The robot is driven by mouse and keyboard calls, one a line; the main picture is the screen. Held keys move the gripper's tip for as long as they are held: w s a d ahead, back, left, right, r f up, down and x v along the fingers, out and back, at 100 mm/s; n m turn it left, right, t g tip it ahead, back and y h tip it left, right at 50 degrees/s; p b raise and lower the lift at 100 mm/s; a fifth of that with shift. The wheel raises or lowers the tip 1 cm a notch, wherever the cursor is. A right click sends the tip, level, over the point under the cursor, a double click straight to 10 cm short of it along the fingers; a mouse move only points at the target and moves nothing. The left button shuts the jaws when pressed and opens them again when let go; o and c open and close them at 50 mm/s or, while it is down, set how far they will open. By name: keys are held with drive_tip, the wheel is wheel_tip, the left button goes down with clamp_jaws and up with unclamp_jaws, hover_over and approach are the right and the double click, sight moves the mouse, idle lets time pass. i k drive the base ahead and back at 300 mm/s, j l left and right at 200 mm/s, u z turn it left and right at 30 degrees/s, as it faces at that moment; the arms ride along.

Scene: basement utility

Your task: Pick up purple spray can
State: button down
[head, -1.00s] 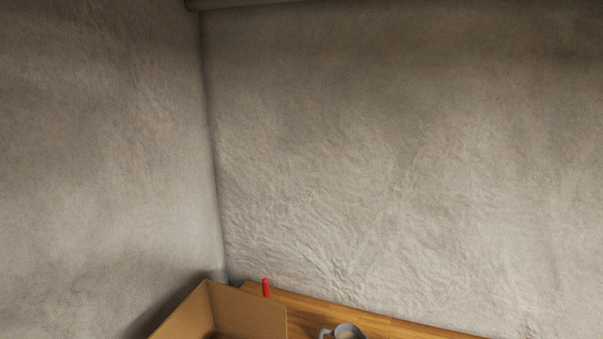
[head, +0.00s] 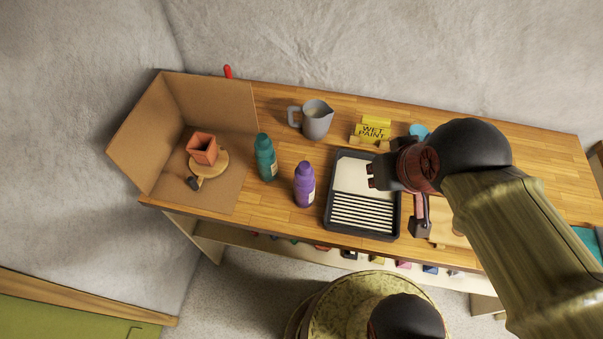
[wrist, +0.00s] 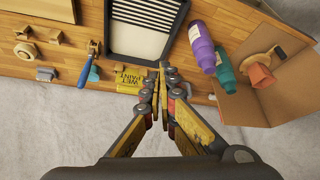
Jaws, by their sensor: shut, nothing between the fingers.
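The purple spray can (head: 304,186) stands upright on the wooden workbench, just left of the black paint tray, in the head view. In the wrist view the purple can (wrist: 202,47) is at the upper right. A teal can (head: 265,158) stands a little behind and left of it; it also shows in the wrist view (wrist: 226,73). My gripper (head: 371,176) is over the paint tray, to the right of the purple can and apart from it. In the wrist view my gripper (wrist: 161,68) has its fingertips together, with nothing between them.
The paint tray (head: 327,218) is below my gripper. A grey pitcher (head: 317,120) and yellow wet paint sign (head: 373,131) stand behind. A cardboard booth (head: 222,102) holds an orange pot (head: 202,149). Bare bench (head: 283,206) lies around the purple can.

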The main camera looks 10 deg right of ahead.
sight(303, 196)
drive_tip(key=k+l+u, duration=0.2)
drive_tip(key=l+u, duration=0.2)
drive_tip(key=k+l+u, duration=0.55)
drive_tip(key=l+u, duration=0.2)
